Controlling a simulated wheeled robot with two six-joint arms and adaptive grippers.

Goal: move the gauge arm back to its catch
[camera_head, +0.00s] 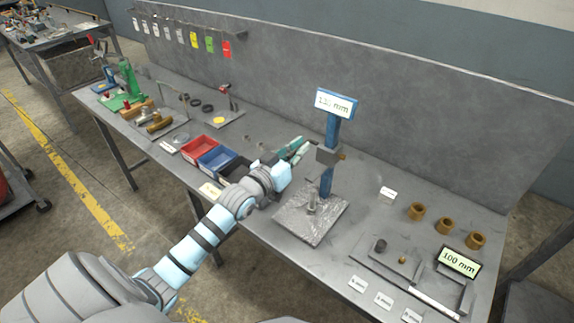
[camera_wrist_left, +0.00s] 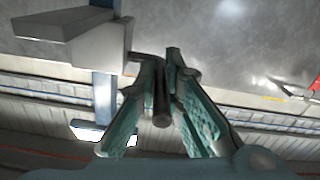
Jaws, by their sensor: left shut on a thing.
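The height gauge stands on a speckled grey base plate (camera_head: 308,222), with a blue post (camera_head: 327,183) topped by a white display (camera_head: 337,103) whose first figures are hard to read. The gauge arm, a grey block (camera_head: 325,155), sits partway up the post; it also shows in the left wrist view (camera_wrist_left: 97,42). A dark bent rod (camera_wrist_left: 161,108) reaches from beside the block. My left gripper (camera_head: 299,146) is shut on this rod, one teal finger on each side, left of the post. I cannot make out the catch. My right gripper is out of view.
Red (camera_head: 198,149) and blue (camera_head: 216,160) bins stand left of the gauge, close to my left arm. Several brass bushings (camera_head: 417,211) and a "100 mm" sign (camera_head: 458,262) lie to the right. A grey back panel (camera_head: 440,130) rises behind the bench.

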